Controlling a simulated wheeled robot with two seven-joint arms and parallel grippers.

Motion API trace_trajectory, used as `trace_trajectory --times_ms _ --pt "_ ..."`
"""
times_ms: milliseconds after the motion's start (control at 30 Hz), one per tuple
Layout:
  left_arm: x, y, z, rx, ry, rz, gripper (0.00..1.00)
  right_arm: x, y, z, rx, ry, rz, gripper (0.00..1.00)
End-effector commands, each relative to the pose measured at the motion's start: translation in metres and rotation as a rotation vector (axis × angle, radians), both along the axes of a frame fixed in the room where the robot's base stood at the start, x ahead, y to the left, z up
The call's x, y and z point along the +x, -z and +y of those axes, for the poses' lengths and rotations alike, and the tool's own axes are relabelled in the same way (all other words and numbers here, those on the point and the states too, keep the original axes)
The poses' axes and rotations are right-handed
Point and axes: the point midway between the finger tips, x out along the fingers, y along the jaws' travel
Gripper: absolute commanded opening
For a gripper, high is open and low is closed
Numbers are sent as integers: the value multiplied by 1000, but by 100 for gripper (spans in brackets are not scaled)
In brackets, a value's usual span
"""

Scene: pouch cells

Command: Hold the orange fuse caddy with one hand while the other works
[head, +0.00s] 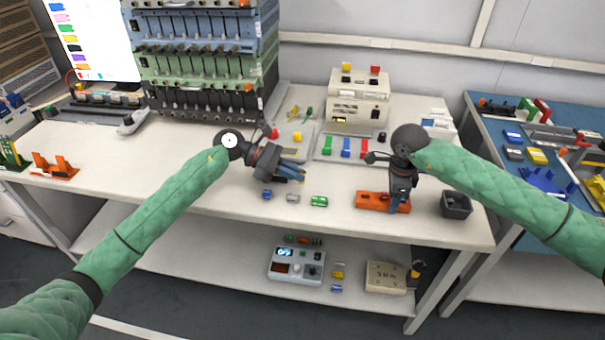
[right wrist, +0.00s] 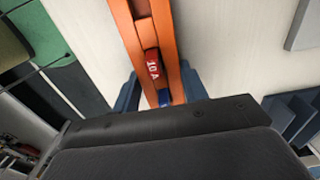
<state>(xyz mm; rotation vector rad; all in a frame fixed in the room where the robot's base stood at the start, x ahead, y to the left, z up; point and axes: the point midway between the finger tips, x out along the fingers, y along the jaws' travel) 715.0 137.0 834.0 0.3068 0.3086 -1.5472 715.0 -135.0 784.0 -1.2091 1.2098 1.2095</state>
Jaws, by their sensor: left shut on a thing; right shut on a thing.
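The orange fuse caddy (head: 370,201) lies near the front edge of the white table. My right gripper (head: 398,206) is above it, with its fingers shut on the caddy's sides. In the right wrist view the caddy (right wrist: 125,25) runs between the blue fingers. A red fuse marked 10A (right wrist: 152,66) and a blue fuse (right wrist: 164,97) sit in its channel. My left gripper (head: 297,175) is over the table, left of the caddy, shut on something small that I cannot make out. Loose blue (head: 267,194), grey (head: 293,198) and green (head: 319,201) fuses lie in front of it.
A black bin (head: 456,205) stands right of the caddy. Behind are a tray with coloured blocks (head: 347,147) and a cream device (head: 358,100). A tall rack (head: 205,60) stands at the back left. The table's left front is mostly clear.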

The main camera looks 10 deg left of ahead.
Motion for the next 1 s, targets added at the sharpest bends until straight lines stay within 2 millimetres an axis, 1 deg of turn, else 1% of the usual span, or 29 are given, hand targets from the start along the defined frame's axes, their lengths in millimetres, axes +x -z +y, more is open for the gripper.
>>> trace_trajectory --times_ms 167,200,267,300,333,600,733,867,1000 --pt "0 0 0 0 0 0 0 0 0 0 0 0 0 19" --pt "0 0 0 0 0 0 0 0 0 0 0 0 0 45" --pt "0 0 0 0 0 0 0 0 0 0 0 0 0 57" --pt "0 0 0 0 0 0 0 0 0 0 0 0 0 65" --pt "0 0 0 0 0 0 0 0 0 0 0 0 0 69" --pt "0 0 0 0 -1 0 0 0 0 0 0 0 0 69" --pt "0 0 0 0 -1 0 0 0 -7 0 1 0 -1 69" --pt "0 0 0 0 -1 0 0 1 -25 0 0 0 -3 69" --pt "0 0 0 0 -1 0 0 1 -52 0 0 0 -3 69"
